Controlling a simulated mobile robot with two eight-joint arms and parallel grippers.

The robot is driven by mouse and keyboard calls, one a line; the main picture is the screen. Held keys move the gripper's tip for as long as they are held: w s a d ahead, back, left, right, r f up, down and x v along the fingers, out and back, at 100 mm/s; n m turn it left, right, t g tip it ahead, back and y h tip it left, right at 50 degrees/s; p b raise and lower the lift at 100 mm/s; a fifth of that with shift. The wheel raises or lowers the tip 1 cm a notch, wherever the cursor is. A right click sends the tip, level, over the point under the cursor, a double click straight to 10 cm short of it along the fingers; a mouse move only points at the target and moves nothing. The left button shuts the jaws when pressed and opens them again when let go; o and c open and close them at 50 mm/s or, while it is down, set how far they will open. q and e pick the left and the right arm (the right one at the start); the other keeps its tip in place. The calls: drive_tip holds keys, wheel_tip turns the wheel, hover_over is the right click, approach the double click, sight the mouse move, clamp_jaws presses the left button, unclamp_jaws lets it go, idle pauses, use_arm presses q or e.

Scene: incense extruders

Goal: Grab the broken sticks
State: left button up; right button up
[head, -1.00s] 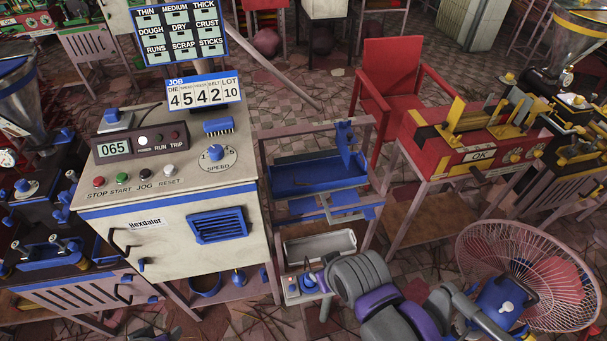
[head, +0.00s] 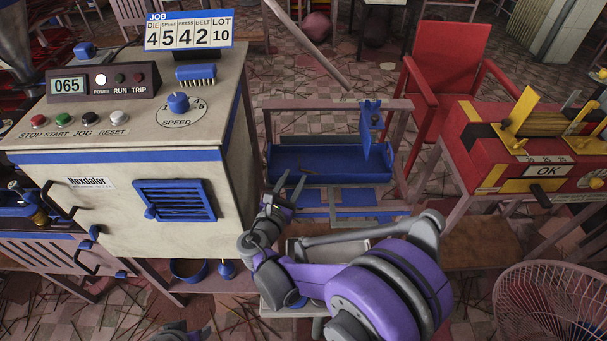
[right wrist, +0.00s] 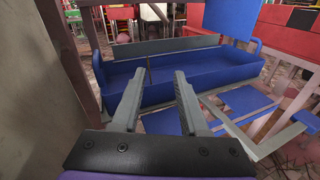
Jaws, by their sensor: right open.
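Thin brown broken sticks (head: 130,312) lie scattered on the floor at the bottom left of the head view. A thin dark stick-like piece (right wrist: 149,68) stands out against the blue trough in the right wrist view; I cannot tell whether it is loose. The blue trough (head: 325,178) hangs in a pinkish frame right of the cream machine. My right gripper (head: 289,188) is open and empty at the trough's near left side; its two grey fingers (right wrist: 157,80) point toward the trough. A dark grey part at the head view's bottom edge seems to be my left arm; its jaws cannot be made out.
The cream machine (head: 110,225) stands close on the left of my right gripper. A metal tray (head: 335,248) sits low below the trough, partly behind my arm. A red chair (head: 440,90), red machine (head: 545,170) and fan (head: 550,305) are at the right.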

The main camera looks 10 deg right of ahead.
sight(299, 156)
drive_tip(key=shift+w+a+f+n+t, duration=0.25)
drive_tip(key=shift+a+n, duration=0.1)
drive_tip(key=shift+a, duration=0.15)
drive_tip(key=shift+w+a+f+n+t, duration=0.15)
drive_tip(key=shift+a+f+n+t, duration=0.1)
drive_tip(key=shift+a+n, duration=0.15)
drive_tip(key=shift+w, duration=0.3)
drive_tip(key=x, duration=0.4)
drive_tip(key=shift+w+d+b, duration=0.25)
drive_tip(key=shift+d+b, duration=0.05)
drive_tip(key=shift+b, duration=0.05)
drive_tip(key=x, duration=0.5)
drive_tip(key=shift+w+d+f+b, duration=0.1)
drive_tip(key=shift+w+f+b, duration=0.1)
drive_tip(key=shift+b, duration=0.2)
drive_tip(key=shift+s, duration=0.1)
clamp_jaws()
